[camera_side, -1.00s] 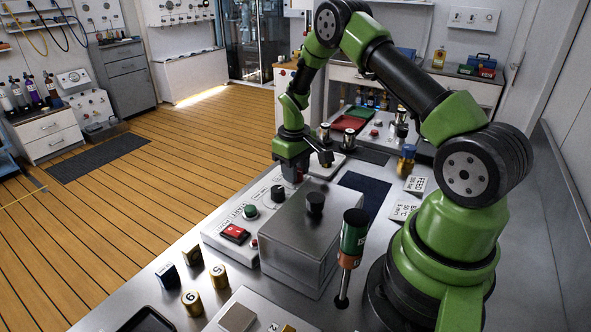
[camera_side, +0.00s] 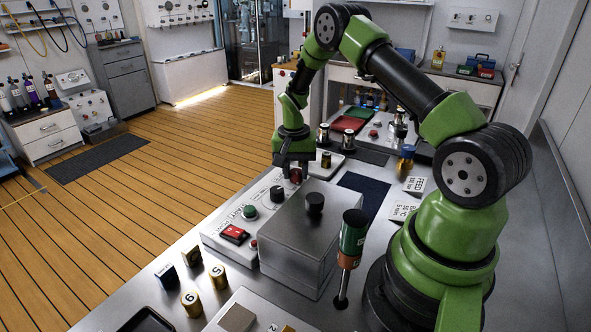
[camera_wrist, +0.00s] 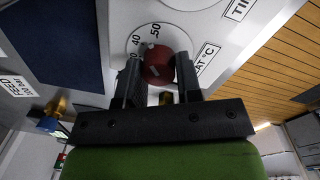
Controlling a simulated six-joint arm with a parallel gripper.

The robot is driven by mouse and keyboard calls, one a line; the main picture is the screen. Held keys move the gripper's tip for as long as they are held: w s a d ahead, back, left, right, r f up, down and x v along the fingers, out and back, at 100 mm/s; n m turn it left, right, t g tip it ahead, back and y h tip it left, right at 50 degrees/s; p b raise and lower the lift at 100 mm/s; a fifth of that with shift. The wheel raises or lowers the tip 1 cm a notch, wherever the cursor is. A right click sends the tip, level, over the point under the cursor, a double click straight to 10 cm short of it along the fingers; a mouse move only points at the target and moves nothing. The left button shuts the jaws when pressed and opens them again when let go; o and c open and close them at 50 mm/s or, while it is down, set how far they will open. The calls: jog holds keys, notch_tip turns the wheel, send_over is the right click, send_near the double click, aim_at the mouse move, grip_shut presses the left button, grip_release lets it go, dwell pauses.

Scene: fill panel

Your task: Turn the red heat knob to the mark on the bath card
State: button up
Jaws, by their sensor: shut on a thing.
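The red heat knob (camera_wrist: 160,64) sits on a white dial with the numbers 40 and 50 showing beside it in the wrist view. A small pale spot shows at the knob's edge near these numbers, but its exact setting is hard to read. My gripper (camera_wrist: 158,78) is shut on the knob, one finger on each side. In the side view my gripper (camera_side: 293,168) points down over the far end of the control panel (camera_side: 222,222), and the knob is mostly hidden. The bath card (camera_side: 404,211) stands to the right and seems to read 50 °C, 5 min.
A grey metal box with a black lid knob (camera_side: 315,203) stands close to the panel. A green knob (camera_side: 249,212), a black knob (camera_side: 277,193) and a red switch (camera_side: 234,234) are on the panel. The feed card (camera_side: 414,185) stands behind the bath card.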

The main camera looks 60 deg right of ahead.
aim_at(295, 170)
jog(key=shift+d+m, duration=0.1)
jog(key=shift+m, duration=1.6)
jog(key=o, duration=0.9)
jog(key=shift+o, duration=0.2)
jog(key=r, duration=0.9)
jog(key=shift+w+r, duration=0.2)
jog(key=shift+r, duration=0.3)
